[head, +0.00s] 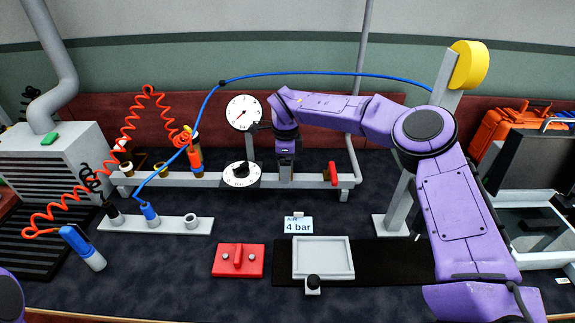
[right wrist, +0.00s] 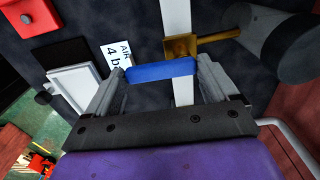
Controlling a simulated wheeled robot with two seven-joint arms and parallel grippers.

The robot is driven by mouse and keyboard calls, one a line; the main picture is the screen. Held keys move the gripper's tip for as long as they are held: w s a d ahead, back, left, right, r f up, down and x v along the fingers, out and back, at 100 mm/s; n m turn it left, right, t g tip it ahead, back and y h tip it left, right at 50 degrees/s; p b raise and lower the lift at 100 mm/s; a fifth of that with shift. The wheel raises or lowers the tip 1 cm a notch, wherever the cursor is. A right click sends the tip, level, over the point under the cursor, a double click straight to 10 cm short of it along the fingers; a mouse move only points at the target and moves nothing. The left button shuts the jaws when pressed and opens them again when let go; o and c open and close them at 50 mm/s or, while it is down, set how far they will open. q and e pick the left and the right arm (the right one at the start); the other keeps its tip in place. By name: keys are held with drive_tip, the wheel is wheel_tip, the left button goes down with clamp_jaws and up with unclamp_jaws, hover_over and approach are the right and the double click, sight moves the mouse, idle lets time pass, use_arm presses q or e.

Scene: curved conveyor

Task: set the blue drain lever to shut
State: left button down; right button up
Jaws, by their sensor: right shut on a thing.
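The blue drain lever (right wrist: 160,72) lies between the fingers of my right gripper (right wrist: 162,76) in the right wrist view. The fingers are shut on it, and it points roughly crosswise to the pale rail (right wrist: 178,18) below. A brass fitting (right wrist: 180,46) is right beside the lever. In the head view my right gripper (head: 285,162) reaches down at the grey rail (head: 310,181), right of the dials, and hides the lever. My left gripper is out of view; only a bit of my left arm shows at the lower left.
A pressure gauge (head: 243,113) and a round dial (head: 241,175) stand left of my right gripper. A red handle (head: 333,173) is on its right. A "4 bar" card (head: 298,226), a red block (head: 238,261) and a pale tray (head: 323,258) lie in front. A blue hose (head: 300,73) arches above.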

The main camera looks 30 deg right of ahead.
drive_tip(key=shift+s+f, duration=0.2)
drive_tip(key=shift+f, duration=0.1)
drive_tip(key=o, duration=1.3)
drive_tip(key=shift+w+r, duration=0.1)
drive_tip(key=shift+r, duration=0.3)
wheel_tip(320, 180, up, 10)
drive_tip(key=shift+f+b, duration=0.1)
drive_tip(key=shift+b, duration=0.2)
drive_tip(key=shift+d, duration=0.1)
